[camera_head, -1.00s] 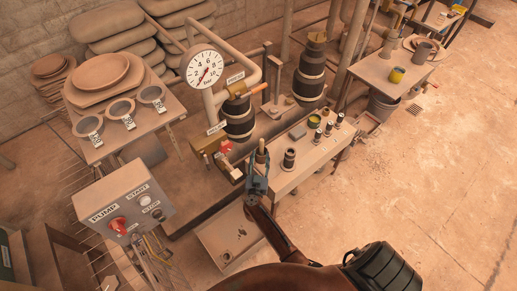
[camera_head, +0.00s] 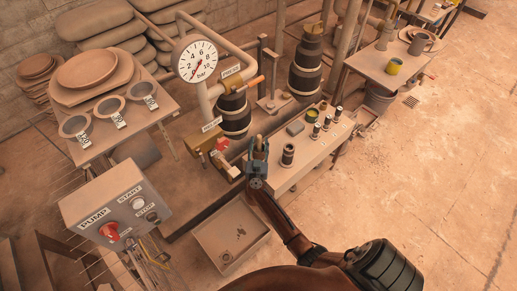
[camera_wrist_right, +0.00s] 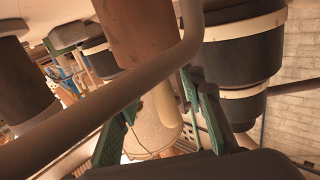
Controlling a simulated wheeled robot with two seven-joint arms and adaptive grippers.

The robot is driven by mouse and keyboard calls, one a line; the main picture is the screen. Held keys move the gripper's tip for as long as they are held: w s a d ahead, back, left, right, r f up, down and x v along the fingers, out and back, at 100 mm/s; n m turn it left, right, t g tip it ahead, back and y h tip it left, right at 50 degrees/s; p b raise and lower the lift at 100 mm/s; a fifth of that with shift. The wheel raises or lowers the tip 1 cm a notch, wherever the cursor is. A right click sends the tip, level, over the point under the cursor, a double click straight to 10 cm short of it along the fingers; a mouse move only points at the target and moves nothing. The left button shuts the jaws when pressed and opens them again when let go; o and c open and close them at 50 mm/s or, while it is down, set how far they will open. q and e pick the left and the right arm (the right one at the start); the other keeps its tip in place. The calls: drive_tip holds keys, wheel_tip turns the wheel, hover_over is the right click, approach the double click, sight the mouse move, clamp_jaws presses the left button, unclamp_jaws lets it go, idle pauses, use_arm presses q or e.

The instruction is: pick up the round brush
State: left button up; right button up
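My right gripper (camera_head: 258,150) is at the near left end of the long bench, its two fingers apart. A small upright tan piece (camera_head: 258,142), perhaps the round brush's handle, shows between the fingertips; its lower part is hidden. In the right wrist view the green fingers (camera_wrist_right: 160,115) stand apart on either side of a pale tapered body (camera_wrist_right: 157,128). A curved bar crosses in front, so I cannot tell contact or whether this is the brush. My left gripper is not in view.
Left are the pressure gauge (camera_head: 198,58), press pipes and the pump box (camera_head: 117,207). A tray (camera_head: 229,236) lies below. Floor at right is clear.

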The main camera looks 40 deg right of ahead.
drive_tip(key=shift+c, duration=0.5)
clamp_jaws()
drive_tip(key=shift+r, duration=0.2)
